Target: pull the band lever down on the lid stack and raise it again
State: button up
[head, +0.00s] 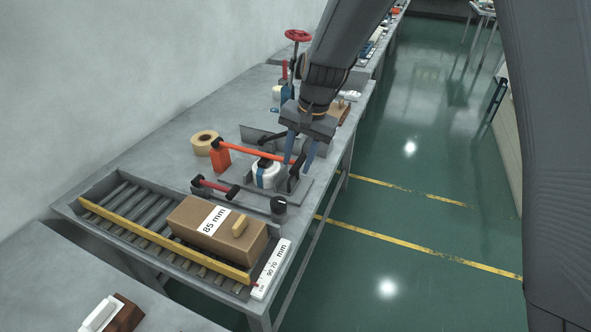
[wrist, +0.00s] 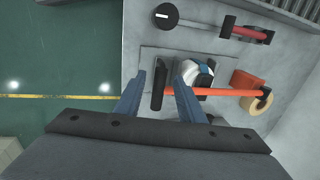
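The band lever (head: 250,151) is an orange bar reaching right from an orange-red block, with a dark grip at its free end. It also shows in the wrist view (wrist: 225,92). The lid stack (head: 266,178), white with a blue band, stands under the bar; part of it shows in the wrist view (wrist: 199,74). My gripper (head: 298,166) is open above the bench at the lever's free end. In the wrist view my fingers (wrist: 160,80) are spread on either side of the dark grip (wrist: 159,88), with gaps visible. Whether the fingertips reach its height is unclear.
A tape roll (head: 205,142) sits behind the lever block. A smaller red lever (head: 215,187) and a black knob (head: 278,204) stand in front. A carton marked 85 mm (head: 215,231) lies on a roller tray. The bench edge drops to green floor at right.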

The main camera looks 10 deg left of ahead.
jog(key=shift+v, duration=1.55)
